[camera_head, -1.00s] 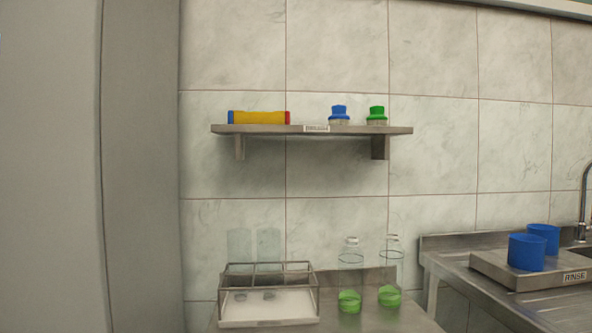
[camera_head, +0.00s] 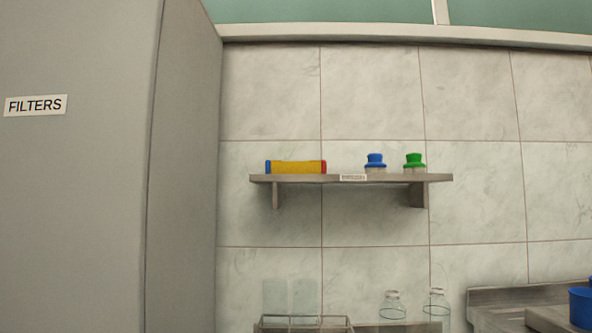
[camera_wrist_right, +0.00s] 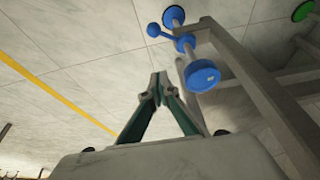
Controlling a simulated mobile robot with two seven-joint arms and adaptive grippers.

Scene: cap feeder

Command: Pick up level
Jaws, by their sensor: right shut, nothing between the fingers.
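The level (camera_head: 296,167) is a yellow bar with a blue left end and a red right end. It lies on the left part of the wall shelf (camera_head: 437,178) in the head view. Neither gripper shows in the head view. In the right wrist view my right gripper (camera_wrist_right: 159,88) has its fingertips together and holds nothing. The level cannot be made out in the right wrist view. My left gripper is out of view.
A blue-capped item (camera_head: 375,161) and a green-capped item (camera_head: 414,161) stand right of the level. Glass bottles (camera_head: 393,305) and a wire rack (camera_head: 303,322) are below. A grey cabinet (camera_head: 75,200) labelled FILTERS fills the left. Blue fittings (camera_wrist_right: 201,75) are near the right gripper.

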